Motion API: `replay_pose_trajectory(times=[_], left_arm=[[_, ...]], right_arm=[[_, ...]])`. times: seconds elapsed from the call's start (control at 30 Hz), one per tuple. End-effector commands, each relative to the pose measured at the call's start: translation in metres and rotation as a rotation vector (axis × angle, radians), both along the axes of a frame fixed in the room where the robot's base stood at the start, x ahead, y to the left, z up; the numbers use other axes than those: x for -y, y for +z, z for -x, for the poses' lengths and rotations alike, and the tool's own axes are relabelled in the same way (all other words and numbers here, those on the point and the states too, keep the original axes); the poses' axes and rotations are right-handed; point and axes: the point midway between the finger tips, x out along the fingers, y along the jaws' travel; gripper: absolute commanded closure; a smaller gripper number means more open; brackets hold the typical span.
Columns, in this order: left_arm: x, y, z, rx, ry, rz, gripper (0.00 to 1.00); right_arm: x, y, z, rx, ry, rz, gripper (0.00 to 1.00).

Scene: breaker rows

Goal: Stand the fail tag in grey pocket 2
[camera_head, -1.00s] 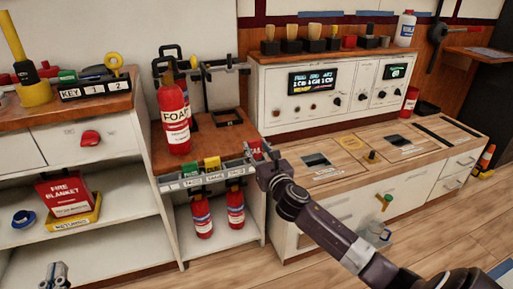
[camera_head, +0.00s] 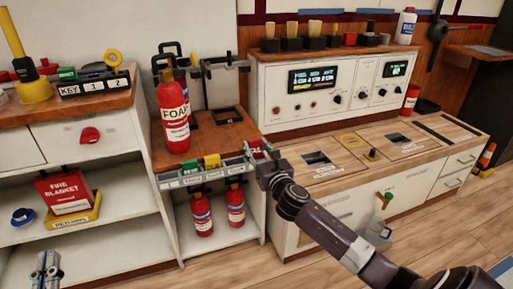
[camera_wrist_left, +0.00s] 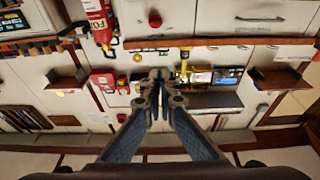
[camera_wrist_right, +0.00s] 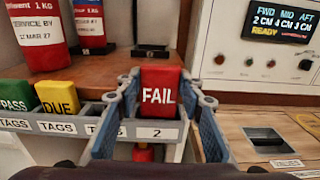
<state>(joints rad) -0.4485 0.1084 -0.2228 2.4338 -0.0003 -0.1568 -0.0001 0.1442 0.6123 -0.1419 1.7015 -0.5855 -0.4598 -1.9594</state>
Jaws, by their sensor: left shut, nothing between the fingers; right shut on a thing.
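The red fail tag (camera_wrist_right: 160,92) is upright between the fingers of my right gripper (camera_wrist_right: 163,100), its lettering facing the right wrist camera. It is at the right end of the grey rack (camera_wrist_right: 60,125), directly over the label "2" of grey pocket 2 (camera_wrist_right: 157,132). Its lower edge meets the pocket's front; I cannot tell how deep it sits. In the head view the tag (camera_head: 254,147) shows just above my right gripper (camera_head: 264,168). My left gripper (camera_head: 47,262) is shut and empty at the lower left, far from the rack.
A yellow DUE tag (camera_wrist_right: 57,98) and a green PASS tag (camera_wrist_right: 14,97) stand in the rack's left pockets. A FOAM extinguisher (camera_head: 173,115) stands on the wooden top behind. Smaller extinguishers (camera_head: 202,215) are below the rack. A counter (camera_head: 345,165) adjoins on the right.

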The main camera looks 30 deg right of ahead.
Motion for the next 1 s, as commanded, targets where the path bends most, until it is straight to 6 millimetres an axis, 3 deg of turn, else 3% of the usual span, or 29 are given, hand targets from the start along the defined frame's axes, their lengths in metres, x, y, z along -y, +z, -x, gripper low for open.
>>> replay_pose_trajectory(times=[1.0], left_arm=[[-0.002, -0.023, -0.004, -0.108, 0.006, -0.028, 1.00]], right_arm=[[0.000, 0.000, 0.000, 0.000, 0.000, 0.001, 0.81]])
